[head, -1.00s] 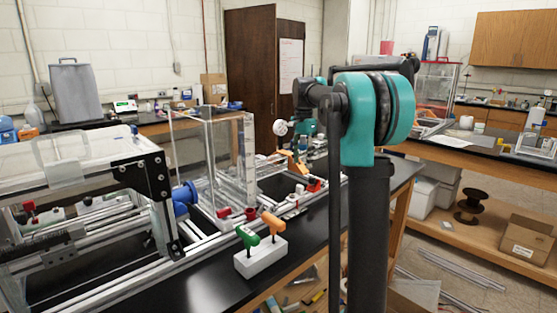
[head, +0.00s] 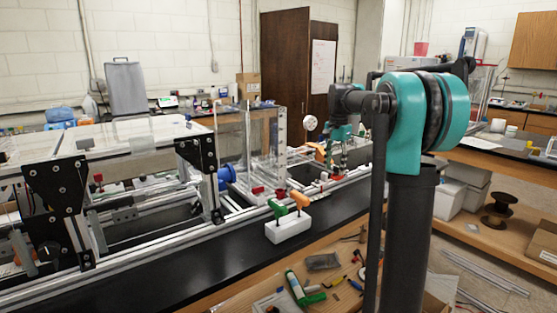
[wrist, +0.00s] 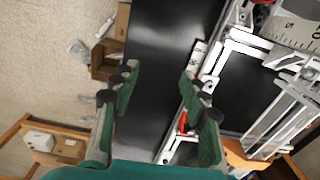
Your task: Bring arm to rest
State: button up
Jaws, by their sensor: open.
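My arm, with a teal and black joint on a dark column, stands at the right of the head view. Its far end reaches back over the black bench (head: 330,220) and is partly hidden behind the nearer links. In the wrist view my gripper (wrist: 158,82) has its two green fingers spread wide. Nothing is between them, and the black bench top lies below. The aluminium extrusion frame (wrist: 232,42) runs along the right of the wrist view, apart from the fingertips as far as I can tell.
A white block (head: 289,231) holds green- and orange-handled tools upright on the bench. A clear-walled box (head: 265,140) stands on the frame. Loose tools lie on the lower wooden shelf (head: 240,285). The bench front strip left of the block is clear.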

jog(key=s+f+n+t, duration=0.2)
jog(key=s+f+n, duration=0.3)
jog(key=s+f, duration=0.8)
jog(key=s+a+f+n+t, duration=0.1)
jog(key=s+f+n, duration=0.4)
jog(key=s+f, duration=0.8)
jog(key=s+t, duration=0.1)
jog(key=s, duration=0.6)
jog(key=shift+f, duration=0.2)
